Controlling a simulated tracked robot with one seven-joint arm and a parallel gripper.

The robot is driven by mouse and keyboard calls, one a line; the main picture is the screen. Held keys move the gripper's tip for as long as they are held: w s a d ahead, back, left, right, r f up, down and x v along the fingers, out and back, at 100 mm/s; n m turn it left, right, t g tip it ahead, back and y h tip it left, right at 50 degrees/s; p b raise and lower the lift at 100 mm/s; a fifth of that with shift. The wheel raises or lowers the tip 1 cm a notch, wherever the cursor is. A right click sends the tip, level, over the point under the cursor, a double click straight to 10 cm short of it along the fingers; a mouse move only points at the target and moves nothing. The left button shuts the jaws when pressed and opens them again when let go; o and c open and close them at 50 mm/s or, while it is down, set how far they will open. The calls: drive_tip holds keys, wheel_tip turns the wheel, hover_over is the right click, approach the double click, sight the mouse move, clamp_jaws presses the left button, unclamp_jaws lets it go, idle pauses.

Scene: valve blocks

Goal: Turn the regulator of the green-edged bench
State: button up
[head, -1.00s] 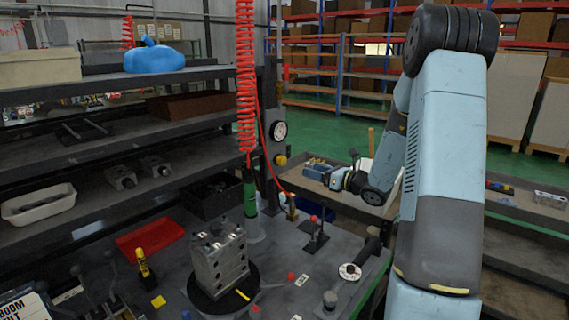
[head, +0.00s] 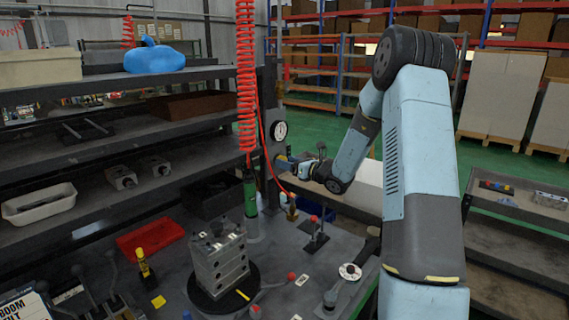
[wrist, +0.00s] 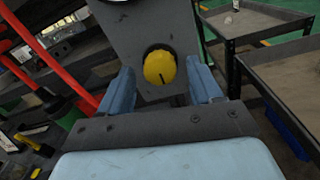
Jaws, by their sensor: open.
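The regulator is a round yellow knob (wrist: 160,67) with a dark mark on its face, mounted on a dark grey post below a gauge. In the wrist view it sits between the blue fingers of my open gripper (wrist: 163,84), with a gap on both sides. In the head view my gripper (head: 287,163) is in front of the post at the back of the bench (head: 283,268), and the knob is hidden behind it. I cannot tell how deep the fingertips reach around the knob.
The pressure gauge (head: 280,130) is above the gripper. A red coiled hose (head: 246,75) hangs left of it with a green tool (head: 250,195). A metal valve block (head: 218,258) stands on a black turntable. A small toggle clamp (head: 316,236) stands below the arm.

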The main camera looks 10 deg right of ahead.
drive_tip(key=shift+w+a, duration=0.35)
drive_tip(key=shift+w, duration=0.1)
drive_tip(key=shift+c, duration=0.4)
drive_tip(key=c, duration=0.9)
drive_tip(key=shift+a, duration=0.3)
drive_tip(key=shift+c, duration=0.3)
drive_tip(key=shift+d, duration=0.2)
